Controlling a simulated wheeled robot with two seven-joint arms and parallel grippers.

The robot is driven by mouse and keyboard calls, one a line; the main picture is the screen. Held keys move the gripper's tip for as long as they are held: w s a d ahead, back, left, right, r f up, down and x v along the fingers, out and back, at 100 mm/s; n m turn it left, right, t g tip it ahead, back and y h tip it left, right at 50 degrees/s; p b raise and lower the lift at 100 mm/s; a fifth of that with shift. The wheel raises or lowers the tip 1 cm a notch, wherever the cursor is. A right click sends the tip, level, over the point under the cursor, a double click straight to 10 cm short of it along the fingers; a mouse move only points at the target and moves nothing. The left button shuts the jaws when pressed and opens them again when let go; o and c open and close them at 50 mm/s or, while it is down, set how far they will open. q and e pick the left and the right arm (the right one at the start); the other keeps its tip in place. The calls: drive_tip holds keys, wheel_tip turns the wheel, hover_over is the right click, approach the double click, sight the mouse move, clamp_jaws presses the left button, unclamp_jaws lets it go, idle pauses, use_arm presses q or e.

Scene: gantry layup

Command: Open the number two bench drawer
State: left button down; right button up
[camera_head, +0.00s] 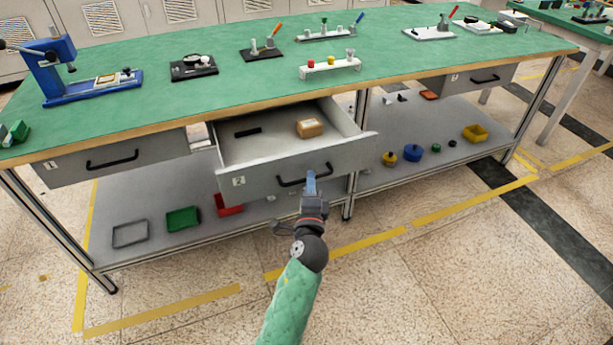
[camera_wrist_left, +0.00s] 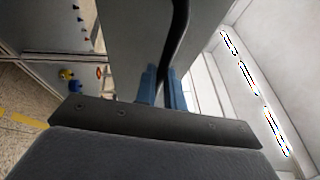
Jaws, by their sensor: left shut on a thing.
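The number two drawer (camera_head: 262,174) is a grey drawer with a "2" label, pulled well out from under the green-topped bench (camera_head: 230,95). Its inside shows a small cardboard box (camera_head: 310,128) and a flat black item (camera_head: 248,132). Its black bar handle (camera_head: 291,181) is on the front face. My left gripper (camera_head: 311,184) is at the right part of this handle, with its blue fingers shut on it. In the left wrist view the handle (camera_wrist_left: 179,45) runs down between the blue fingers (camera_wrist_left: 160,88). My right gripper is not in view.
Drawer one (camera_head: 110,160) at the left and another drawer (camera_head: 470,82) at the right look shut. A lower shelf (camera_head: 150,200) holds trays and small coloured parts. A blue press (camera_head: 60,72) and several small racks stand on the bench. The floor in front is clear.

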use_arm(q)
drive_tip(key=shift+s, duration=0.1)
drive_tip(key=c, duration=1.5)
unclamp_jaws()
